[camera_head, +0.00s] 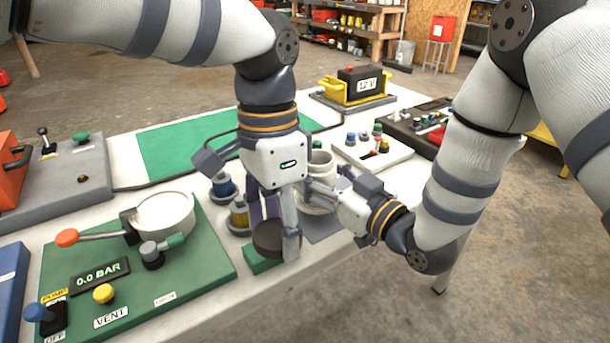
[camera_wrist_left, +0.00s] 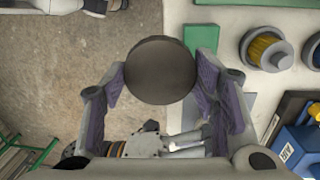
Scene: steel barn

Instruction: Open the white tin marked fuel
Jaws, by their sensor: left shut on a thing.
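The white tin (camera_head: 320,168) stands on the table behind my left gripper, partly hidden by both arms. Its round rim shows, but no fuel marking is visible. My left gripper (camera_head: 272,240) is shut on a dark round lid (camera_head: 266,236), in front of the tin and apart from it. The lid also shows between the purple finger pads in the left wrist view (camera_wrist_left: 160,70). A green pad (camera_head: 262,262) is under or just behind the lid; I cannot tell whether they touch. My right gripper (camera_head: 318,190) points left at the tin's side, and its fingertips are mostly hidden.
A green pump board (camera_head: 205,265) with a white round vessel (camera_head: 165,214) stands left. Blue (camera_head: 223,185) and yellow (camera_head: 239,214) round parts stand close behind the left gripper. A white knob panel (camera_head: 360,152) lies behind the tin. The table's front edge is near the lid.

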